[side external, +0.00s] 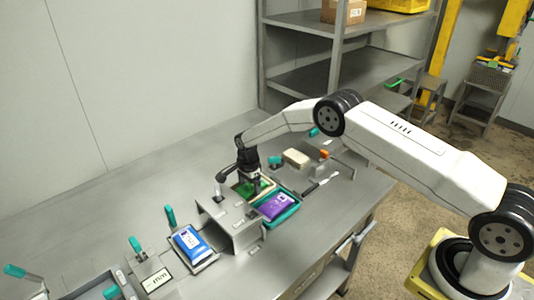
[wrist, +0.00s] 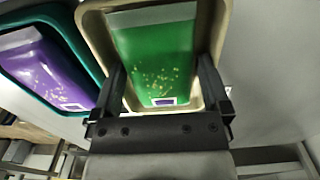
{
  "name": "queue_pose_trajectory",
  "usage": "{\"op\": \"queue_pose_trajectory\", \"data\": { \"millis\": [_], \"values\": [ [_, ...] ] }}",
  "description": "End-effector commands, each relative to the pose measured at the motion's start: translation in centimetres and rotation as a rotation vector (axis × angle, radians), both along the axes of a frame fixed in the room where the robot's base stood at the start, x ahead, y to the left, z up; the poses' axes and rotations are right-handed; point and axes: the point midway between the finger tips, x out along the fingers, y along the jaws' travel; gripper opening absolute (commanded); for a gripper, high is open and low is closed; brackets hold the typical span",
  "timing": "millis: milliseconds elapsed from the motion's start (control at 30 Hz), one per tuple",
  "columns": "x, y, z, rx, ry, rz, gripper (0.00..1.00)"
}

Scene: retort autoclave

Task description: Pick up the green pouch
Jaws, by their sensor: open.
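The green pouch (wrist: 156,60) lies flat in a beige tray (wrist: 222,32) in the wrist view, with yellow specks and a small white label near its lower edge. In the side external view the green pouch (side external: 246,188) is partly hidden by my gripper. My gripper (wrist: 163,80) is open, with one finger on each side of the pouch's lower part. In the side external view my gripper (side external: 251,183) points down over the beige tray. I cannot tell whether the fingers touch the pouch.
A purple pouch (side external: 274,206) lies in a teal tray (side external: 292,211) right beside the beige tray. A blue pouch (side external: 191,241) lies in another tray further left. A grey metal stand (side external: 240,232) is close by. The back left of the bench (side external: 110,200) is clear.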

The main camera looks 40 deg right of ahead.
Motion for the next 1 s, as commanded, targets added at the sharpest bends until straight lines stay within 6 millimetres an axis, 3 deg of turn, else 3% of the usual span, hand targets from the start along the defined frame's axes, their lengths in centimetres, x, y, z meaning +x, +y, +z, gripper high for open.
{"op": "queue_pose_trajectory", "data": {
  "millis": [333,367,567,1000],
  "values": [
    [-0.01,0.01,0.04,0.000,0.000,0.000,0.97],
    [0.00,0.01,0.04,0.000,0.000,0.000,0.91],
    [-0.01,0.01,0.05,0.000,0.000,0.000,0.27],
    [0.05,0.01,0.59,0.000,-0.001,0.000,0.25]
  ]
}}
